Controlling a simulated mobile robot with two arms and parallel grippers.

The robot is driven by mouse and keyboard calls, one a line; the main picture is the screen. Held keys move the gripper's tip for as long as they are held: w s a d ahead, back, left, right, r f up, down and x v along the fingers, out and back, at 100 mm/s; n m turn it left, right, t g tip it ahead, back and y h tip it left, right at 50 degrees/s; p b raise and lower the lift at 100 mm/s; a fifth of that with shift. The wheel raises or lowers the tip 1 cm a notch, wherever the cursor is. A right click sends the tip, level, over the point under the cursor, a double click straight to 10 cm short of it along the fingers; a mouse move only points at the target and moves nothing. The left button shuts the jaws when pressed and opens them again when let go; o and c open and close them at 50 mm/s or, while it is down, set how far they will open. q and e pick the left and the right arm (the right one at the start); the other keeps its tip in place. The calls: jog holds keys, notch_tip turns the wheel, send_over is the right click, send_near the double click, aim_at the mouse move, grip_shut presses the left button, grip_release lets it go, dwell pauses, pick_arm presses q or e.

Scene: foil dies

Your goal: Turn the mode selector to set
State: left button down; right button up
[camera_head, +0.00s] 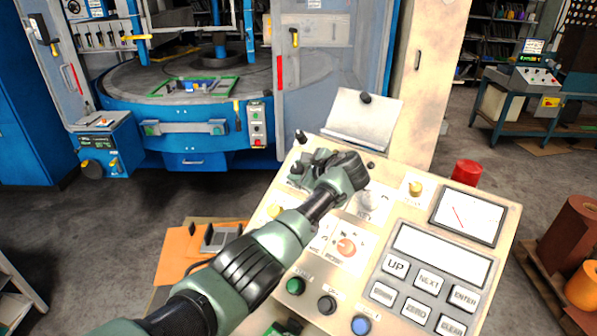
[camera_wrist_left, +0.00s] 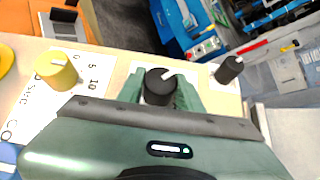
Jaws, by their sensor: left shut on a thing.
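My left gripper (camera_head: 304,166) reaches over the upper left part of the beige control panel (camera_head: 480,192). In the left wrist view its two fingers are closed on either side of a black knob (camera_wrist_left: 160,87) with a white pointer mark, which I take to be the mode selector. The pointer mark points to the upper right in that view. The fingers and wrist cover the markings around this knob, so I cannot read its setting. My right gripper is not in view.
A second black knob (camera_wrist_left: 229,69) stands beside the held one, and a yellow knob (camera_wrist_left: 57,70) stands on the other side. The panel also carries an orange-red dial (camera_head: 346,247), several buttons and a keypad. A sheet holder (camera_head: 362,120) rises behind it.

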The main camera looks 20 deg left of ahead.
aim_at(300, 171)
pick_arm(q)
jog(key=c, duration=0.9)
grip_release()
jog(key=shift+a, duration=0.1)
jog(key=shift+c, duration=0.2)
jog(key=b+v, duration=0.2)
jog(key=v, duration=0.4)
jog(key=shift+s+d, duration=0.15)
jog(key=shift+d, duration=0.1)
jog(key=shift+s+d+r, duration=0.35)
jog(key=shift+d+r, duration=0.05)
jog(key=shift+f, duration=0.1)
